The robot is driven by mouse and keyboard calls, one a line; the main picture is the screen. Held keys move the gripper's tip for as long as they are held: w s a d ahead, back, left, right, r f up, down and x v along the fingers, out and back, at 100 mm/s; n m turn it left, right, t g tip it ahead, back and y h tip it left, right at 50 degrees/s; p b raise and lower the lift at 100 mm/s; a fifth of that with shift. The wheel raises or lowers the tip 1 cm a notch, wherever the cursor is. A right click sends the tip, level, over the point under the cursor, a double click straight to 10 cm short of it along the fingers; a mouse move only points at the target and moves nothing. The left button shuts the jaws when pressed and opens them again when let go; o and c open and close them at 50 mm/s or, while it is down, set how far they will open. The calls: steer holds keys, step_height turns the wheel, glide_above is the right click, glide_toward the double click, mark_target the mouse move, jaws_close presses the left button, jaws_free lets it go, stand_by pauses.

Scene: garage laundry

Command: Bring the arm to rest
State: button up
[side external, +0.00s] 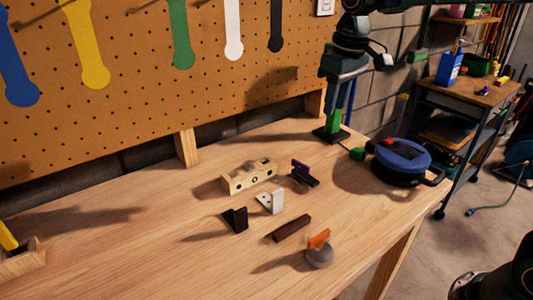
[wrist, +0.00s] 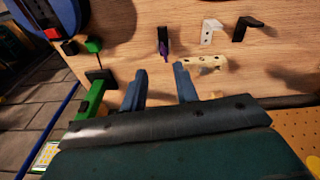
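My gripper (side external: 343,97) is in the upper right of the side view, over the back right of the workbench near the pegboard. Its two blue fingers also show in the wrist view (wrist: 160,80), spread apart with nothing between them. A green post on a black base (side external: 331,132) stands just below and beside the gripper in the side view, partly overlapped by it. In the wrist view the post (wrist: 90,103) is left of the fingers; I cannot tell the exact gap.
A wooden block with holes (side external: 249,177), small brackets (side external: 270,202), a dark bar (side external: 289,228) and a grey knob with an orange top (side external: 319,255) lie on the bench. The bench's left middle is clear.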

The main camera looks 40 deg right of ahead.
steer(key=s+d+f+m+t, duration=0.1)
steer(key=s+t, duration=0.3)
steer(key=s, duration=2.1)
steer(key=shift+s+f, duration=0.4)
steer(key=shift+f, duration=0.05)
steer(key=shift+w+d, duration=0.1)
steer(key=w+r+g, duration=0.1)
steer(key=w+r, duration=0.1)
steer(key=w, duration=0.7)
steer(key=w+r+g, duration=0.2)
steer(key=w+r, duration=0.1)
steer(key=w, duration=0.5)
steer(key=w+a+f+g, duration=0.1)
steer(key=w+f, duration=0.3)
steer(key=w, duration=0.4)
steer(key=w+a+f+n+g, duration=0.1)
steer(key=w+f, duration=0.4)
steer(key=w, duration=0.4)
steer(key=shift+n, duration=0.3)
